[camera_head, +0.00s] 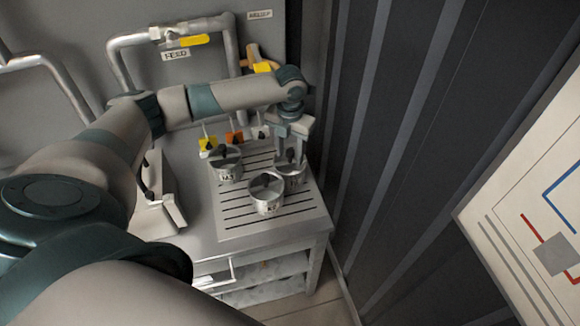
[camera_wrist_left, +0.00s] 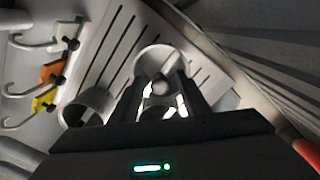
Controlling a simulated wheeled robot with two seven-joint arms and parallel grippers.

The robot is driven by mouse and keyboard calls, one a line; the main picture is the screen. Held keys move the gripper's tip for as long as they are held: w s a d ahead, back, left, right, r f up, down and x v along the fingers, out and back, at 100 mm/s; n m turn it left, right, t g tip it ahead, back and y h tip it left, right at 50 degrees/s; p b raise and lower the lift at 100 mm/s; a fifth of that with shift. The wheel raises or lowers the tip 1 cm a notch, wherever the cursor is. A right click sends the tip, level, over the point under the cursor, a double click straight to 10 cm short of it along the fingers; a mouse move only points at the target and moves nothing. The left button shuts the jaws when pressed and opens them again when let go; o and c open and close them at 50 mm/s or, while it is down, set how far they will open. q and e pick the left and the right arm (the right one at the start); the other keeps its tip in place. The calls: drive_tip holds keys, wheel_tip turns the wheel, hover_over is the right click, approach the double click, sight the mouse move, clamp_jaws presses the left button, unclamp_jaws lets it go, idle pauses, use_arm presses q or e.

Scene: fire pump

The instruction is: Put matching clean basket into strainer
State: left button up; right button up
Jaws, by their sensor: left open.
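Three round metal baskets with handles stand on a slotted drain board. One basket (camera_head: 228,165) is at the back left, one basket (camera_head: 266,192) is at the front, and one basket (camera_head: 293,174) is at the right, partly hidden under my gripper. My left gripper (camera_head: 291,152) points down over the right basket with its fingers apart, beside or around its handle; I cannot tell whether they touch it. In the left wrist view the gripper's dark fingers (camera_wrist_left: 160,100) stand in front of baskets. The strainer cannot be made out for certain. My right gripper is not in view.
Yellow, orange and white tags (camera_head: 234,138) hang on hooks behind the board. Pipes with a yellow valve handle (camera_head: 195,40) run along the back wall. A metal box (camera_head: 158,195) stands left of the board (camera_head: 296,220). A dark ribbed wall (camera_head: 400,140) is close on the right.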

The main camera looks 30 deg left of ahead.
use_arm(q)
drive_tip(key=shift+f, duration=0.3)
clamp_jaws()
drive_tip(key=shift+r, duration=0.15)
idle(0.3)
